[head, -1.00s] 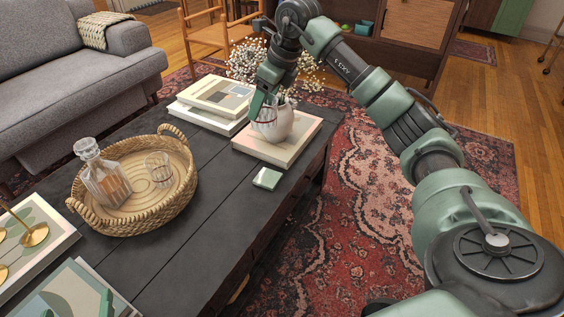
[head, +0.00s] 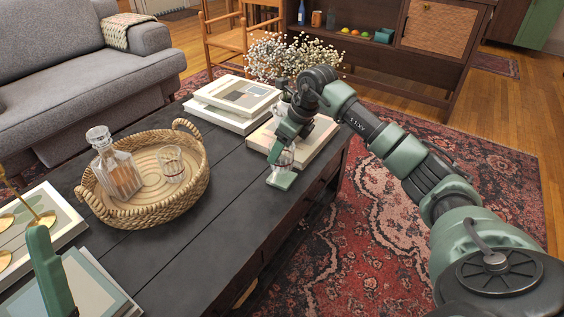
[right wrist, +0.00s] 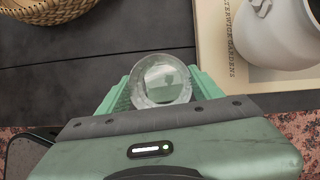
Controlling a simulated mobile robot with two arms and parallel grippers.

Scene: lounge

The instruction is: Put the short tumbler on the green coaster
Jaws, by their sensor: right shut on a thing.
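My right gripper (head: 286,146) is shut on a clear glass tumbler (head: 284,160), which hangs from it at the right part of the table. In the right wrist view the tumbler (right wrist: 162,80) sits between the two green fingers, seen from above. Another tumbler (head: 171,164) stands in the wicker tray. A green part of my left gripper (head: 47,272) shows at the lower left; its jaws cannot be made out.
The wicker tray (head: 152,210) holds a glass decanter (head: 117,170). Books (head: 318,146) lie close beyond my right gripper, with a white vase (right wrist: 285,28) on them. More books (head: 238,97) lie farther back. The middle of the dark table (head: 225,220) is clear.

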